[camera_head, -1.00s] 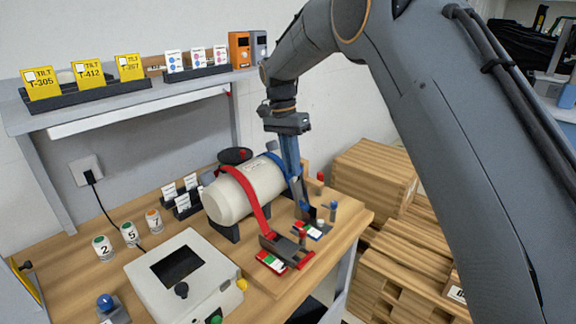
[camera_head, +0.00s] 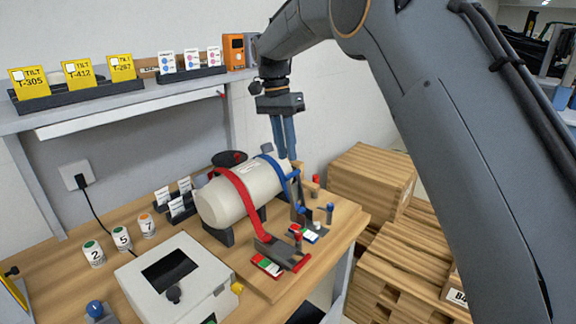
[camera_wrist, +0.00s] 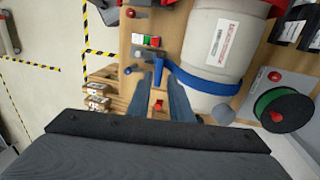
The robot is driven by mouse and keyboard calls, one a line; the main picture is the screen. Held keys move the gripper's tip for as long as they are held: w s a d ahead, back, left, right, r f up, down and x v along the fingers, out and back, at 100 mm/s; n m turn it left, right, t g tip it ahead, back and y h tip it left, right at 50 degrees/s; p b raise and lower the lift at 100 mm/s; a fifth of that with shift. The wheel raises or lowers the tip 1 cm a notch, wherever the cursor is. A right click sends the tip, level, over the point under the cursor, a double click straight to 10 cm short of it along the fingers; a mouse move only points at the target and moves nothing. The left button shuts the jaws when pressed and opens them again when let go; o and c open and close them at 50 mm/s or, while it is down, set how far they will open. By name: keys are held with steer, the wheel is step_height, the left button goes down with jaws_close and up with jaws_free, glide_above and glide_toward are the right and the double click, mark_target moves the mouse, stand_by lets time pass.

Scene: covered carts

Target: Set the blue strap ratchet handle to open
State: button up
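The blue strap (camera_head: 268,160) runs over the right end of a white cylinder (camera_head: 225,200) and down to its ratchet, beside a red, white and green label (camera_head: 309,236). The dark ratchet handle (camera_head: 301,214) looks raised, but its exact angle is hard to tell. In the wrist view the strap (camera_wrist: 205,82) curves around the cylinder, and a blue upright part (camera_wrist: 158,72) shows between the fingertips. My gripper (camera_head: 287,157) points down above the ratchet, empty. Its fingers (camera_wrist: 159,88) are apart in the wrist view.
A red strap (camera_head: 240,195) with its own ratchet (camera_head: 282,250) lies to the left. Small posts with red (camera_head: 316,180) and blue (camera_head: 330,208) tops stand close by. A white box (camera_head: 170,280) is at the front, and wooden crates (camera_head: 370,185) stand to the right.

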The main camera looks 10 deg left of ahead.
steer(key=shift+w+a+r, duration=0.1)
steer(key=shift+a+r, duration=0.1)
steer(key=shift+r, duration=1.1)
steer(key=shift+d, duration=0.1)
steer(key=s+d+f+n, duration=0.1)
steer(key=s+d+f, duration=0.2)
steer(key=d, duration=0.3)
steer(key=s+d+f+n+t+y, duration=0.1)
steer(key=s+d+f, duration=0.1)
steer(key=d, duration=0.5)
steer(key=s+d+f+n, duration=0.1)
steer(key=s+d+f, duration=0.2)
steer(key=d, duration=0.3)
steer(key=s+d+f+n, duration=0.1)
steer(key=s+d+f, duration=0.2)
steer(key=s, duration=0.3)
steer(key=s+d+f+n+t, duration=0.1)
steer(key=s+d+f, duration=0.1)
steer(key=s+d, duration=0.3)
steer(key=s+d+f+n+b, duration=0.1)
steer(key=s+d+f, duration=0.2)
steer(key=s, duration=0.5)
steer(key=shift+d+f+t+y, duration=0.3)
steer(key=shift+d+y, duration=0.1)
steer(key=shift+d, duration=0.3)
